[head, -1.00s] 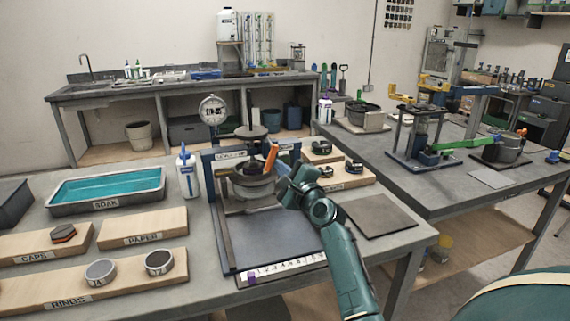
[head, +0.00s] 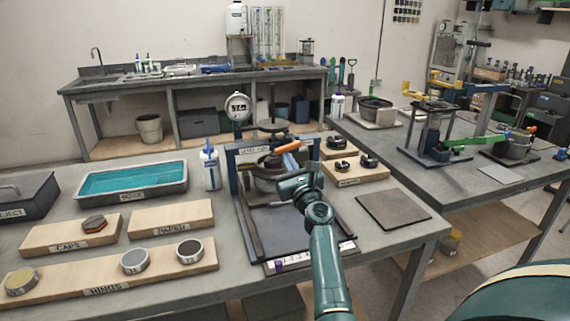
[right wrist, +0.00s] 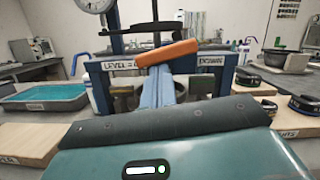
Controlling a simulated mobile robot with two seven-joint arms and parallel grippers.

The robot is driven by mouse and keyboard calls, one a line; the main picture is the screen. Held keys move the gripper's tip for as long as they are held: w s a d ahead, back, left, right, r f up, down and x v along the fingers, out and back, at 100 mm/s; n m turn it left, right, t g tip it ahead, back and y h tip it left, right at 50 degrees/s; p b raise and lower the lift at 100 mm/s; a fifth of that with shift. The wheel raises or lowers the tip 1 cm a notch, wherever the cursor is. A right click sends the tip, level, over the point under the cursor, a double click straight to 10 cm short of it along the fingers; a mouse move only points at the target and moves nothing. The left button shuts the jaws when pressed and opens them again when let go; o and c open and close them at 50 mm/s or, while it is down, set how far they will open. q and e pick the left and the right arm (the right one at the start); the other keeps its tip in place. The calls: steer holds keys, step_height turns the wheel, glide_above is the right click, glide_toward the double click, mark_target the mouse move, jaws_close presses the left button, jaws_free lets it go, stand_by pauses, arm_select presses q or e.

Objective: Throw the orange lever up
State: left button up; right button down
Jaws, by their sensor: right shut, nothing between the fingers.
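The orange lever (head: 286,147) is on the blue frame (head: 238,190) on the near bench. Its handle lies close to level, with a slight tilt. In the right wrist view the lever (right wrist: 167,53) crosses just beyond the fingertips of my right gripper (right wrist: 157,75). That gripper (head: 284,172) is shut and empty, with its tips just below the handle. I cannot tell whether they touch it. The frame's sign partly reads "LEVEL" and "DOWN". The lever's pivot is hidden behind the gripper. My left gripper is not in view.
A dial gauge (head: 237,107) stands at the frame's back left, and a white bottle (head: 210,166) stands left of it. A teal-filled tray (head: 133,181) and wooden boards lie left. A dark flat plate (head: 393,211) lies right. Another bench (head: 480,195) stands further right.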

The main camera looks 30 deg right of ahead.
steer(key=shift+a+r+m, duration=0.15)
steer(key=shift+r+m, duration=0.2)
steer(key=shift+m, duration=0.25)
steer(key=shift+p, duration=0.35)
steer(key=shift+f, duration=0.15)
